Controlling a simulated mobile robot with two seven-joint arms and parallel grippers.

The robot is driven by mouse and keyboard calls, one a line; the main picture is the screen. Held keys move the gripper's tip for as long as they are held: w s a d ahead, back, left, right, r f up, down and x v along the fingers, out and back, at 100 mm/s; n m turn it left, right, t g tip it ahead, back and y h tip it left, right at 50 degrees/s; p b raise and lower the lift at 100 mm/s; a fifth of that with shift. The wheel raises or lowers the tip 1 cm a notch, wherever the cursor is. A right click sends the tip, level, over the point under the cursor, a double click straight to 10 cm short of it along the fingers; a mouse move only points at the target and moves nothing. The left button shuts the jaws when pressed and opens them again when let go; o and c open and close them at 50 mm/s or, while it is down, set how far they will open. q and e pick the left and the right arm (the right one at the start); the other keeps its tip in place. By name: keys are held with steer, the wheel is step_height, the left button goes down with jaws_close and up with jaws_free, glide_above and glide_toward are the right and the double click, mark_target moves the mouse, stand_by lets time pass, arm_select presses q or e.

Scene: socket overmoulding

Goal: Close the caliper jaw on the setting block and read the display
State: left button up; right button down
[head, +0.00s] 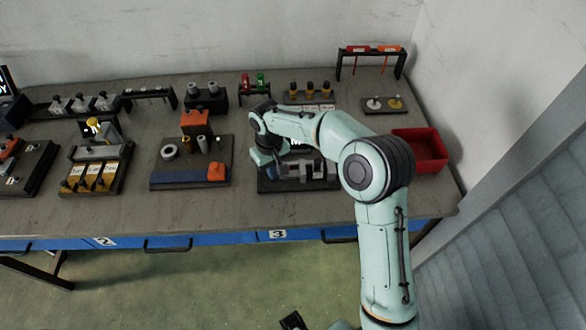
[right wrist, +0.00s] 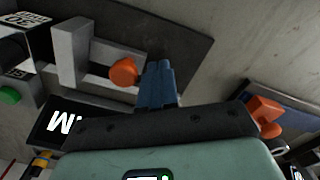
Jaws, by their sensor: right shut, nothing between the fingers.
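The caliper (head: 305,170) is a grey jawed fixture on a dark base plate in the head view, partly hidden by my right arm. In the right wrist view its light grey jaws (right wrist: 75,55) stand near an orange knob (right wrist: 123,72). A block with a printed label (right wrist: 35,20) is at the upper left; I cannot tell if it is the setting block. A dark display (right wrist: 65,122) shows white characters, partly cut off by my gripper. My right gripper (right wrist: 160,85), with blue fingers, is shut and empty, just right of the knob; contact is unclear. My left gripper is not in view.
Left of the caliper is a dark plate with a blue strip and orange block (head: 216,170). A red bin (head: 422,150) is on the right. Racks with small parts (head: 310,92) stand behind. The bench front edge is bare (head: 270,212).

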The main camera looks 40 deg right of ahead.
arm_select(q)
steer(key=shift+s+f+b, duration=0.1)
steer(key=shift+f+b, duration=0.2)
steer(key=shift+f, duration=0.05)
arm_select(e)
steer(key=shift+s+d, duration=0.55)
steer(key=shift+d, duration=0.4)
steer(key=shift+s+d, duration=0.55)
steer(key=shift+d, duration=0.35)
stand_by(0.4)
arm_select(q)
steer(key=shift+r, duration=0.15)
arm_select(e)
steer(key=shift+w+a, duration=0.15)
steer(key=shift+a, duration=0.1)
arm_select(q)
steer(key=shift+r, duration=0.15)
arm_select(e)
steer(key=shift+w+a, duration=0.15)
steer(key=shift+a, duration=0.15)
arm_select(q)
steer(key=shift+p, duration=0.35)
